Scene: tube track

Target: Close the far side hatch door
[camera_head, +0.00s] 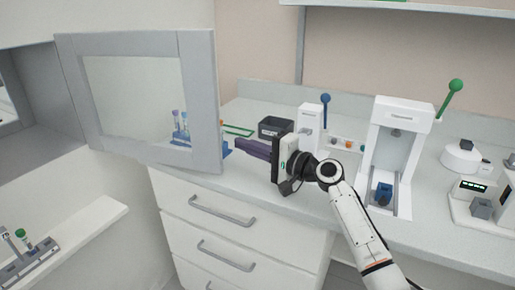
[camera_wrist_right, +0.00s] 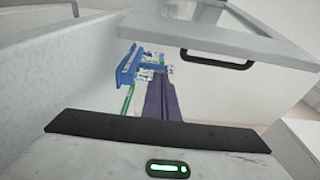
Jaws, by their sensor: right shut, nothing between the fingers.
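The hatch door (camera_head: 200,95), a grey frame around a clear pane, stands open at the left in the head view. It swings out from the wall opening at far left, and its free edge is over the bench's left end. It also crosses the top right of the wrist view (camera_wrist_right: 240,25). My right gripper (camera_head: 239,147) has its purple fingers shut and empty, pointing left just right of the door's free edge. Its fingers show in the wrist view (camera_wrist_right: 158,80). I cannot tell whether they touch the door. My left gripper is out of view.
A blue tube rack (camera_wrist_right: 128,65) stands behind the door pane. A black bin (camera_head: 274,128), a white device with a green lever (camera_head: 405,115) and other instruments stand on the bench. Drawers (camera_head: 215,235) are below. Another tube rack (camera_head: 30,262) sits on the left ledge.

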